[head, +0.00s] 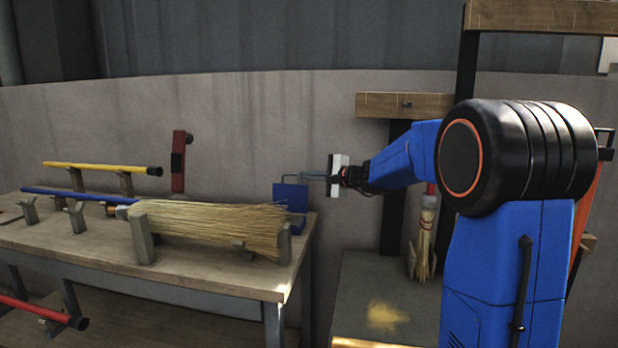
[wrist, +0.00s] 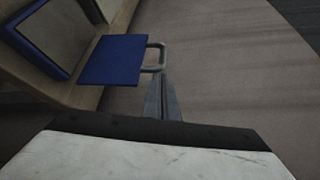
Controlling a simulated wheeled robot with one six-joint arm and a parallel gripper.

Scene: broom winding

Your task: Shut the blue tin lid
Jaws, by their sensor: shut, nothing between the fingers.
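The blue tin (wrist: 32,46) sits at the right end of the workbench, with its grey inside showing in the wrist view. Its blue lid (head: 289,194) stands open, with a loop handle (wrist: 160,58) at its free edge. The lid also shows as a flat blue panel in the wrist view (wrist: 111,60). My gripper (head: 304,177) is shut and empty, and its fingertips (wrist: 160,80) are right beside the handle. I cannot tell whether they touch it. In the head view the lid hides much of the tin.
A straw broom (head: 210,222) lies across wooden supports on the workbench (head: 190,275), left of the tin. A yellow pole (head: 100,168) and a red tool (head: 179,160) are farther back. A small hand broom (head: 426,235) hangs at the right. Above the lid is clear.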

